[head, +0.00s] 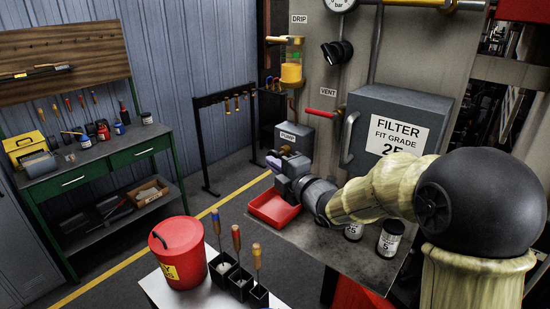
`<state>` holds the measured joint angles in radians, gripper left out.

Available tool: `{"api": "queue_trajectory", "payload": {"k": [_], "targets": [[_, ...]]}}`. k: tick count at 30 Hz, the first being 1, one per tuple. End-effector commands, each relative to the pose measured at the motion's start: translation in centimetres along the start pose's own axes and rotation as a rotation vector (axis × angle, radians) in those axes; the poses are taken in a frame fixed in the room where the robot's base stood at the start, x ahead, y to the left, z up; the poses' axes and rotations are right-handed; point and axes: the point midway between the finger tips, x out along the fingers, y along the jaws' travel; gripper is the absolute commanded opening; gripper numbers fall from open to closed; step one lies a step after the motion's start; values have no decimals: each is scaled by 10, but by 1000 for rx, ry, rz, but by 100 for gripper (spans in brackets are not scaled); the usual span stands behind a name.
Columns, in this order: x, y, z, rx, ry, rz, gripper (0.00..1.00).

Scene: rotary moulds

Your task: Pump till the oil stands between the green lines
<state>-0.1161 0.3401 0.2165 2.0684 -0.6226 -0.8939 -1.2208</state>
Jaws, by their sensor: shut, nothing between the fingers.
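A sight glass (291,72) labelled DRIP hangs on the grey panel. Amber oil (290,73) fills its lower part. A small green mark (296,56) shows above the oil's top edge; the separate green lines are too small to make out. Below it is a grey pump box (295,137) with a label. A small wooden-coloured knob (287,149) shows just under the box. My gripper (279,160) is shut and empty, beside or just in front of this knob. Whether it touches the knob I cannot tell, as my wrist hides part of the area.
A red tray (273,207) lies on the grey bench below my gripper. A red VENT lever (321,117) and the grey filter housing (395,130) are to the right. Dark jars (390,240) stand near my arm. A red canister (178,254) and screwdrivers (236,240) stand in front.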

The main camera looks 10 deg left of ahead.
Motion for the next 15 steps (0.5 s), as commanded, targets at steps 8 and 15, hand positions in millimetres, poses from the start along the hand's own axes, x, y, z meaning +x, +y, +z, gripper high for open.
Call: {"api": "queue_trajectory", "payload": {"k": [8, 15], "targets": [[0, -1, 1, 0, 0, 0, 0], [4, -3, 15, -1, -1, 3, 0]]}}
